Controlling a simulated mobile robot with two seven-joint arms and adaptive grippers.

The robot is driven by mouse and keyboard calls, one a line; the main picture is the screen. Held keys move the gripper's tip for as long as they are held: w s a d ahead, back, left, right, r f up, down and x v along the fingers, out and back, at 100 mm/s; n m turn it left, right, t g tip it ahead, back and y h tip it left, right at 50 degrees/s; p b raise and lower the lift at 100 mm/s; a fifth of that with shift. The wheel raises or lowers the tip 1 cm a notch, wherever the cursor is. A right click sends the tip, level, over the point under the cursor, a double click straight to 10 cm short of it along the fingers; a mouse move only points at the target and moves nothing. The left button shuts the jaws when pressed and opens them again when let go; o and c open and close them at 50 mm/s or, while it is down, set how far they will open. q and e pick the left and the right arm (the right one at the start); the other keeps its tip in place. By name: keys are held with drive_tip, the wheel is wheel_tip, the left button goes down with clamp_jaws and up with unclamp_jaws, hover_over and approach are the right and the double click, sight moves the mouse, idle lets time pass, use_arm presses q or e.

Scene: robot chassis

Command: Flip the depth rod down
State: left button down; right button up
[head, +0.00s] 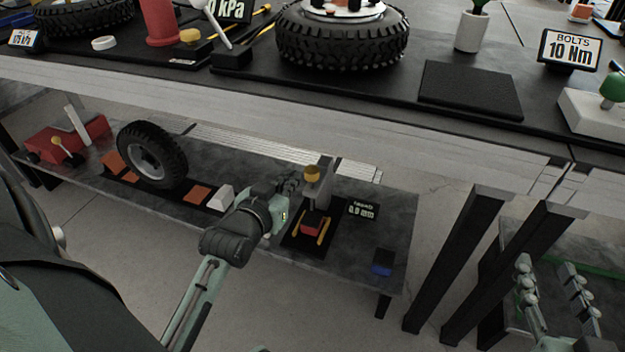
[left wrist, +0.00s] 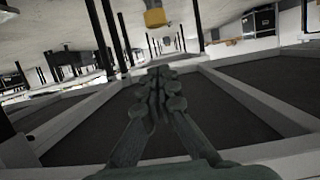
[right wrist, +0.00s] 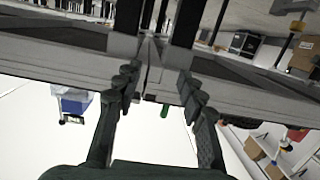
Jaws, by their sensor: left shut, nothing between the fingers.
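On the low shelf, a small gauge stands on a black mat, with a grey upright piece (head: 322,180), a yellow knob (head: 312,173) and a red block (head: 312,224) between yellow strips. I cannot tell for certain which part is the depth rod. My left gripper (head: 291,184) is shut and empty, just left of the upright piece; I cannot tell whether they touch. The left gripper also shows shut in the left wrist view (left wrist: 156,90). My right gripper (head: 550,272) is open and empty at the lower right, far from the gauge; its spread fingers show in the right wrist view (right wrist: 157,82).
A small display (head: 362,210) stands right of the gauge, and a blue block (head: 382,268) lies near the shelf's right end. A tyre (head: 153,156) and a white block (head: 220,197) are to the left.

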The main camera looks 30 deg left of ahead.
use_arm(q)
drive_tip(key=shift+a+r, duration=0.2)
drive_tip(key=shift+r, duration=0.35)
use_arm(e)
drive_tip(key=shift+s+a+r+t, duration=0.15)
drive_tip(key=shift+r+t, duration=0.15)
drive_tip(key=shift+r, duration=0.5)
use_arm(q)
drive_tip(key=w+a+f+b, duration=0.2)
drive_tip(key=w+f, duration=0.4)
drive_tip(key=w, duration=0.3)
drive_tip(key=shift+w+a+f+b, duration=0.15)
drive_tip(key=shift+w+f+b, duration=0.1)
drive_tip(key=shift+b, duration=0.2)
use_arm(e)
wheel_tip(320, 180, up, 11)
drive_tip(key=s+a+t+y, duration=0.2)
drive_tip(key=t+y, duration=0.1)
drive_tip(key=t, duration=0.3)
drive_tip(key=shift+s+a, duration=0.15)
drive_tip(key=shift+s, duration=0.1)
drive_tip(key=shift+f, duration=0.1)
